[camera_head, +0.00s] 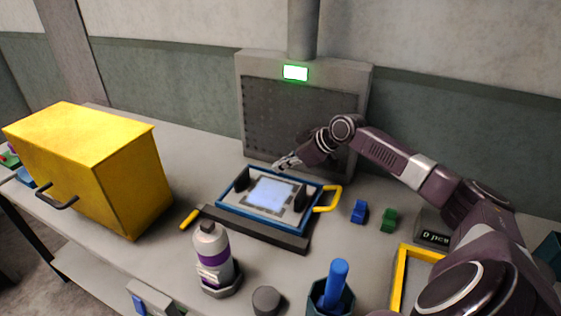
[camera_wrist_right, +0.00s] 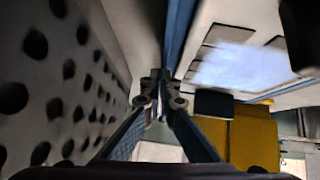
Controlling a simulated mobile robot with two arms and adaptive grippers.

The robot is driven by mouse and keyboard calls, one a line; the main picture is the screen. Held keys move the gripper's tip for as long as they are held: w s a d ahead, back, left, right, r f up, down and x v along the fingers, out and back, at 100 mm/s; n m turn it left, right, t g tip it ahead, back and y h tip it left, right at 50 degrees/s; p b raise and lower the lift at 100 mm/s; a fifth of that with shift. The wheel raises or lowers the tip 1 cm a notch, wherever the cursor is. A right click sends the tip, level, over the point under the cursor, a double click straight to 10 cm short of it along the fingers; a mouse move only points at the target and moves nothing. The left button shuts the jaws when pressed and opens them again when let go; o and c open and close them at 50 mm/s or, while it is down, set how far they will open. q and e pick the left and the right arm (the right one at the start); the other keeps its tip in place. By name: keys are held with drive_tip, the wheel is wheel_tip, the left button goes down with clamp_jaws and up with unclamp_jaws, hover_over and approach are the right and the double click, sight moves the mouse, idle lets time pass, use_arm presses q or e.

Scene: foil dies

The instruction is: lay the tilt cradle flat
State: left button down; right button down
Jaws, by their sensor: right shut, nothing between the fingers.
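The tilt cradle (camera_head: 228,205) has a blue frame, a pale plate with a light blue panel, dark side posts and a yellow handle (camera_head: 329,198) at its right. It sits over a dark base bar (camera_head: 255,230) mid-table; I cannot tell any slight tilt. My right gripper (camera_head: 279,164) is shut and empty at the cradle's back edge, before the perforated panel. In the right wrist view its shut fingertips (camera_wrist_right: 159,82) are close to the cradle's blue edge (camera_wrist_right: 181,28); contact is unclear. My left gripper is out of view.
A grey perforated panel (camera_head: 300,112) with a green-lit display stands behind. A yellow box (camera_head: 90,165) is at left. A purple-banded bottle (camera_head: 212,262), a blue-handled tool in a cup (camera_head: 335,283), and blue (camera_head: 359,211) and green (camera_head: 389,219) blocks stand in front and right.

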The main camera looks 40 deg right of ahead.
drive_tip(key=shift+d+f, duration=0.15)
drive_tip(key=shift+f, duration=0.15)
drive_tip(key=shift+s, duration=0.1)
drive_tip(key=shift+s+d+r, duration=0.1)
drive_tip(key=v, duration=0.8)
drive_tip(key=shift+w+r+v, duration=0.1)
drive_tip(key=shift+v, duration=0.85)
drive_tip(key=shift+w+r+v, duration=0.1)
drive_tip(key=shift+r+v, duration=0.05)
drive_tip(key=shift+v, duration=0.8)
